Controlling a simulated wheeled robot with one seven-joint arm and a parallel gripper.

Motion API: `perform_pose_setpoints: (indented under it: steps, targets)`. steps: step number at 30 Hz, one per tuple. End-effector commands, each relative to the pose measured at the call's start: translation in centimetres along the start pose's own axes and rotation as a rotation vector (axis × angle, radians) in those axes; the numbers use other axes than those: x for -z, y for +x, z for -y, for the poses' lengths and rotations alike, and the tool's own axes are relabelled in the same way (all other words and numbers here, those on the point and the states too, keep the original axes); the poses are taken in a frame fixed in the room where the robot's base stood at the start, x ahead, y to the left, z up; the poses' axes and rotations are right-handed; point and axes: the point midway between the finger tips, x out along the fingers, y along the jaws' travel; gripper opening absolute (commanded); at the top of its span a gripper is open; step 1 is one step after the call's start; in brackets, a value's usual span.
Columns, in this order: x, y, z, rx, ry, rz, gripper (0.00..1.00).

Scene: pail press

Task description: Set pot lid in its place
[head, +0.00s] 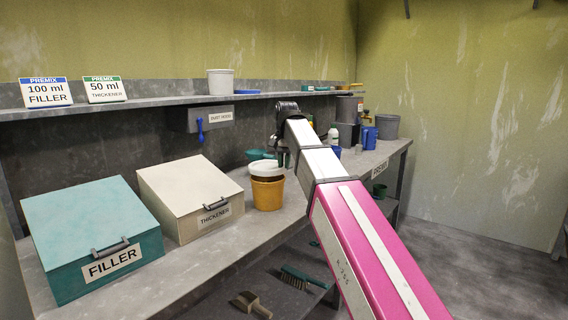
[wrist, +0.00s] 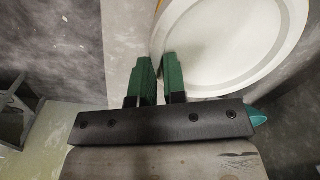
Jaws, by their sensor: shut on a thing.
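The pot lid is a white round disc (head: 266,168) with a raised rim; it fills the upper right of the wrist view (wrist: 232,42). It sits at the mouth of an orange pail (head: 267,194) on the bench; I cannot tell whether it is fully seated. Slivers of orange show past its edge in the wrist view. My gripper (wrist: 157,80) has green fingers shut on the lid's near rim, with the rim between them. In the head view my gripper (head: 281,156) is partly hidden by my arm, at the lid's right side.
A teal FILLER box (head: 90,235) and a cream THICKENER box (head: 188,195) stand left of the pail on the bench. A teal scoop (head: 258,154) lies behind it. A shelf runs above.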

Motion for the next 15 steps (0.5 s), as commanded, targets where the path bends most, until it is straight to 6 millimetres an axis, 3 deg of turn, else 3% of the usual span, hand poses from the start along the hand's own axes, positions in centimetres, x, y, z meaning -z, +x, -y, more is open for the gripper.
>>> perform_pose_setpoints:
  steps: [15]
  targets:
    - [-0.03,0.61,-0.03,0.0,0.0,0.0,0.0]
